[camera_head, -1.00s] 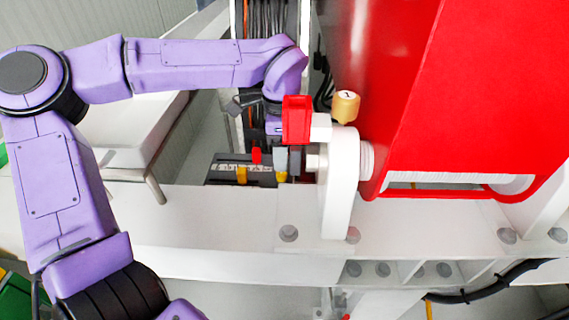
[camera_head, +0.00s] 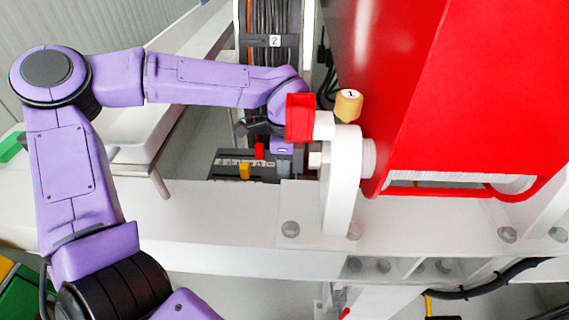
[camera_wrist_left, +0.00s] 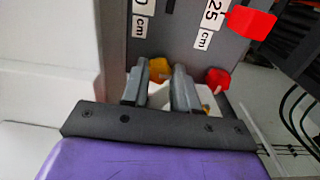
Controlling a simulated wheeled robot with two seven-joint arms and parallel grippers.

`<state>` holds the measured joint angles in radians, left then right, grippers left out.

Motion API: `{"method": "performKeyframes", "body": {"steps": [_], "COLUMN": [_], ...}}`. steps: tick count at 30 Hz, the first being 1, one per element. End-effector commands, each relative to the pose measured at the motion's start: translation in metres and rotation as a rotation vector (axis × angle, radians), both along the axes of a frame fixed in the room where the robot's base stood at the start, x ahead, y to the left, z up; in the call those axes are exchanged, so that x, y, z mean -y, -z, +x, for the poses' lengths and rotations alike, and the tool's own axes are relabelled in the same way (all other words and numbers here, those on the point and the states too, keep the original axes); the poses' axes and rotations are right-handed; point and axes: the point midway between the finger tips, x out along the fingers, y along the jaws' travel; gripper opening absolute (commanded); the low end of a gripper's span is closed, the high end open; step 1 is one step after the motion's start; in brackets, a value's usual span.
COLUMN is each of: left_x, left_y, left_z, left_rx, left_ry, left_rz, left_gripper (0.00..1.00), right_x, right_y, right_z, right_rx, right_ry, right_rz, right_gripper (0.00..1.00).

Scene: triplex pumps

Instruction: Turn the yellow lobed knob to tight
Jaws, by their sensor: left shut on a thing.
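A yellow knob (camera_wrist_left: 159,69) shows between the tips of my left gripper (camera_wrist_left: 159,74) in the left wrist view. The two grey fingers stand apart and are shut on it, and they cover its sides. In the head view my left gripper (camera_head: 283,148) points down behind the white bracket, and its body hides the fingertips and the held knob. Another yellow piece (camera_head: 244,170) sits on the dark labelled panel to the left. The knob's lobes and turn angle cannot be made out. My right gripper is not in view.
A red block (camera_head: 299,118) on the white bracket (camera_head: 342,185) stands close to my left gripper. A golden cap marked 1 (camera_head: 347,105) sits above the bracket. A red piece (camera_wrist_left: 217,80) lies just right of the fingers. The large red housing (camera_head: 470,90) fills the right.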

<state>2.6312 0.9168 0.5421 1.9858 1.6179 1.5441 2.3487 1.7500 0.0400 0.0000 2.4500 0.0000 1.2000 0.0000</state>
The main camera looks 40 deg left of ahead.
Motion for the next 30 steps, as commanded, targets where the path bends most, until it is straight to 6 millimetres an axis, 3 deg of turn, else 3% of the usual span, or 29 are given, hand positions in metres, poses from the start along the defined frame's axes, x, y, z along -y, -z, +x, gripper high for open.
{"method": "performKeyframes", "body": {"steps": [11,30], "left_x": [0.000,0.001], "left_y": [-0.001,-0.003], "left_z": [0.001,0.001], "left_rx": [0.002,0.004], "left_ry": [0.168,0.767], "left_rz": [0.001,0.000], "left_gripper": [0.00,0.00], "right_x": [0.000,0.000], "right_y": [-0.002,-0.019], "right_z": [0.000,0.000], "right_rx": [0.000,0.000], "right_ry": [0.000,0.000], "right_rz": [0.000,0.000], "right_gripper": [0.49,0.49]}}
